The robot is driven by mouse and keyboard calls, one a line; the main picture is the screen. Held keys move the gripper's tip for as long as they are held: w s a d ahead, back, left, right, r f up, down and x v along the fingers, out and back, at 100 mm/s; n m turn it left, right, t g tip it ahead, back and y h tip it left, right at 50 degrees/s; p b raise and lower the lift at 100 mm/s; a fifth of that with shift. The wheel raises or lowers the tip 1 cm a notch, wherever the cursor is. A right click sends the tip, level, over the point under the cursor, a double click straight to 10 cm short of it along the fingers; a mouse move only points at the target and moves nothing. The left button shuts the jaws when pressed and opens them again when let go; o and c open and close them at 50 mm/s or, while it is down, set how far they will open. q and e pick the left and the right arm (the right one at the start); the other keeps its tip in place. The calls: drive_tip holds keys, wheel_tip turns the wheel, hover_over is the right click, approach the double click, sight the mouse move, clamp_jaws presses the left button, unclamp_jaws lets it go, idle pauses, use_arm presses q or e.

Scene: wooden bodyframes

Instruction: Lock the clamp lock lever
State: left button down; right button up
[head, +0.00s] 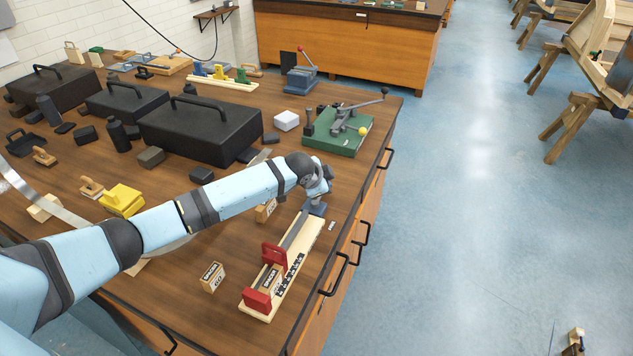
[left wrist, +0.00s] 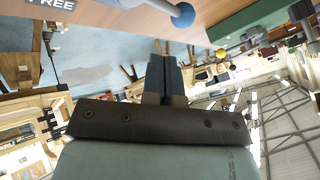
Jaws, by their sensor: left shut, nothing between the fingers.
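A clamp (head: 289,266) with a pale wooden base, a grey bar and red jaws (head: 257,301) lies along the right side of the bench. A small labelled block (head: 270,280) sits between its red jaws. In the left wrist view, a grey lever with a blue-grey ball end (left wrist: 183,14) shows at the top, just beyond my fingertips. A label reading FREE (left wrist: 50,3) is at the upper left there. My left gripper (head: 318,205) is at the clamp's far end, and its fingers (left wrist: 165,62) are shut and empty. The arm partly hides that end. Contact with the lever cannot be told.
A green-based fixture (head: 345,143) with a long handle and yellow knob stands beyond my arm. A loose labelled block (head: 212,277) lies left of the clamp. Black toolboxes (head: 200,128) fill the bench's back. The bench edge and drawer handles (head: 334,276) are right of the clamp.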

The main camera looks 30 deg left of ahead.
use_arm(q)
drive_tip(key=v, duration=0.6)
drive_tip(key=shift+s+f, duration=0.1)
idle(0.3)
